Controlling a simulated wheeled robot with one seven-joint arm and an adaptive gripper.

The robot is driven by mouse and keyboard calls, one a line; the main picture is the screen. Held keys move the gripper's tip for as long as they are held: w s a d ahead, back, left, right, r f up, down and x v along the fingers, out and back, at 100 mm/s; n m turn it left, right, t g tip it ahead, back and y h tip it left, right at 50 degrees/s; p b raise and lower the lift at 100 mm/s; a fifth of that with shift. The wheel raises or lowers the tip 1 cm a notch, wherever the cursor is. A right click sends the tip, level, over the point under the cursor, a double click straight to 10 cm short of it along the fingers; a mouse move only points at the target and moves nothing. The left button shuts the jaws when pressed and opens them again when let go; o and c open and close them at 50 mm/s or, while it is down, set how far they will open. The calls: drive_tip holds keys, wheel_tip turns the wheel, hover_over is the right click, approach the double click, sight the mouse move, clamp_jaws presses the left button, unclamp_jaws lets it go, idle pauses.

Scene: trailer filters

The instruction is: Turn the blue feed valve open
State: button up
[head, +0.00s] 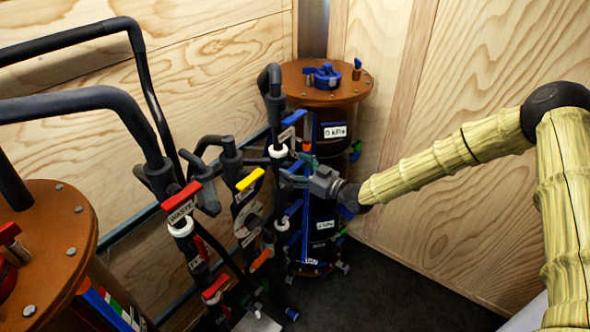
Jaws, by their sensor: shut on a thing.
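My gripper (290,173) reaches in from the right to the front of the blue-trimmed filter column. Its fingers are closed around a blue valve handle on the pipe there, apparently the feed valve. The fingers hide most of this handle, and its label cannot be read. Another blue handle (291,131) with a white label sits just above my gripper, and one more blue handle (293,208) sits just below it.
The filter column has a brown round top (330,93) and stands in the corner by wooden walls. Left of my gripper are pipes with a yellow handle (250,179) and a red handle (181,202). Another brown-topped column (45,235) stands at the left. Dark floor (400,290) at the right is clear.

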drive_tip(key=shift+f+b, duration=0.15)
drive_tip(key=shift+b, duration=0.15)
drive_tip(key=n+b, duration=0.4)
drive_tip(key=b, duration=0.1)
drive_tip(key=shift+f, duration=0.2)
drive_tip(key=n+b, duration=0.5)
drive_tip(key=b, duration=0.3)
drive_tip(key=shift+n, duration=0.4)
drive_tip(key=n+b, duration=0.5)
drive_tip(key=b, duration=0.3)
drive_tip(key=shift+n, duration=0.3)
drive_tip(key=n+b, duration=0.2)
drive_tip(key=b, duration=0.1)
drive_tip(key=shift+r, duration=0.15)
drive_tip(key=shift+r+n, duration=0.1)
drive_tip(key=shift+n, duration=0.2)
drive_tip(key=o, duration=1)
drive_tip(key=shift+o, duration=0.2)
